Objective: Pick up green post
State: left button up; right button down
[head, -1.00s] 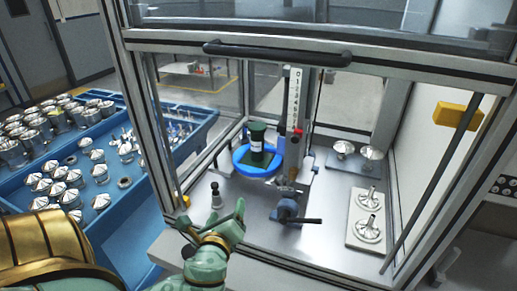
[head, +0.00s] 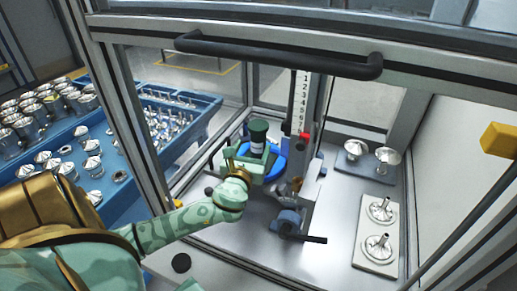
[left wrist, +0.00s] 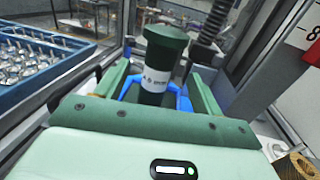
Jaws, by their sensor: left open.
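The green post (head: 258,137) stands upright in a blue round holder (head: 275,167) inside the glazed cabinet. It is dark green with a white label band. My left gripper (head: 250,158) reaches in from the left and is open at the post. In the left wrist view the post (left wrist: 160,62) stands between the two green fingers (left wrist: 163,92), with the blue holder's rim (left wrist: 180,99) behind and below it. I cannot tell whether either finger touches the post. My right gripper is not in view.
A clamp with a black handle (head: 300,237) and an upright scale (head: 300,95) stand just right of the post. A white plate (head: 362,240) with metal parts lies further right. The cabinet's black handle bar (head: 280,55) crosses above. Blue trays (head: 110,185) of metal parts stand outside left.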

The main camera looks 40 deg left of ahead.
aim_at(256, 141)
pick_arm(q)
jog(key=x, duration=0.7)
jog(key=shift+f+b, duration=0.3)
jog(key=shift+s, duration=0.15)
jog(key=c, duration=1.4)
jog(key=shift+r, duration=0.15)
grip_shut()
